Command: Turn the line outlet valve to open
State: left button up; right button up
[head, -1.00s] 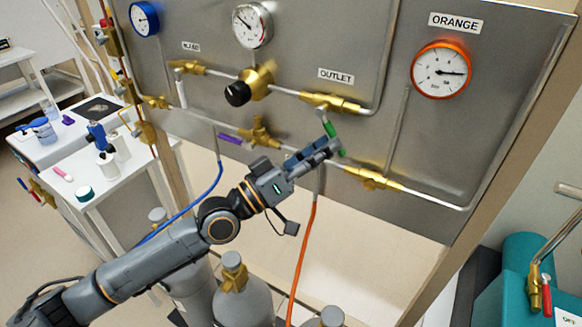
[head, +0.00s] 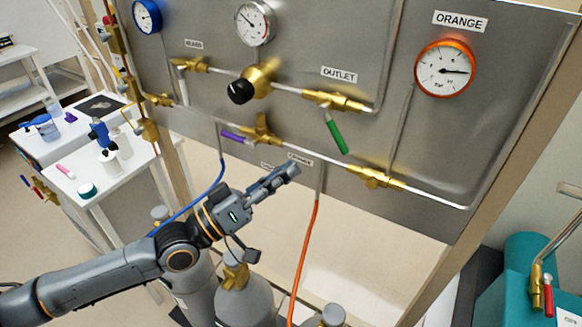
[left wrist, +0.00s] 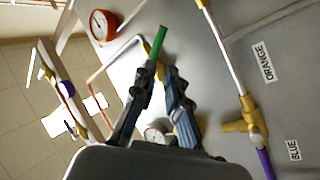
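The outlet valve (head: 335,101) is a brass body on the upper pipe under the OUTLET label. Its green handle (head: 337,135) points down and slightly right, across the pipe. My left gripper (head: 288,170) is below and left of the handle's lower end, apart from it in the head view. In the left wrist view the two fingers (left wrist: 161,72) stand a little apart with nothing between them. The green handle (left wrist: 158,42) shows just beyond the fingertips. My right gripper is in neither view.
A brass valve with a purple handle (head: 234,137) and another brass fitting (head: 371,178) sit on the lower pipe. A black regulator knob (head: 240,91) is left of the outlet valve. Blue and orange hoses (head: 306,250) hang below, near gas cylinders (head: 243,295).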

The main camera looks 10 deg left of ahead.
aim_at(334, 130)
pick_arm(q)
jog(key=n, duration=0.1)
jog(key=w+n, duration=0.1)
jog(key=n, duration=0.1)
jog(key=w+f+n+y, duration=0.1)
jog(key=shift+w+d+n+t+b, duration=0.15)
jog(key=shift+d+n+t+b, duration=0.15)
jog(key=shift+n, duration=0.1)
grip_shut()
jog(key=s+a+f+n+h+b, duration=0.1)
jog(key=s+a+f+n, duration=0.15)
jog(key=a+n, duration=0.65)
jog(key=w+d+r+n+p, duration=0.1)
jog(key=w+d+r+p, duration=0.1)
jog(key=d+p, duration=0.2)
jog(key=w+d+r+n+p, duration=0.2)
jog(key=w+d+r+p, duration=0.1)
jog(key=d, duration=0.7)
jog(key=shift+w+r+g+p, duration=0.15)
jog(key=shift+w+g+p, duration=0.15)
jog(key=shift+g+p, duration=0.15)
jog(key=shift+w, duration=0.1)
jog(key=shift+d+n+t+b, duration=0.35)
jog(key=shift+n+b, duration=0.15)
jog(key=shift+n, duration=0.1)
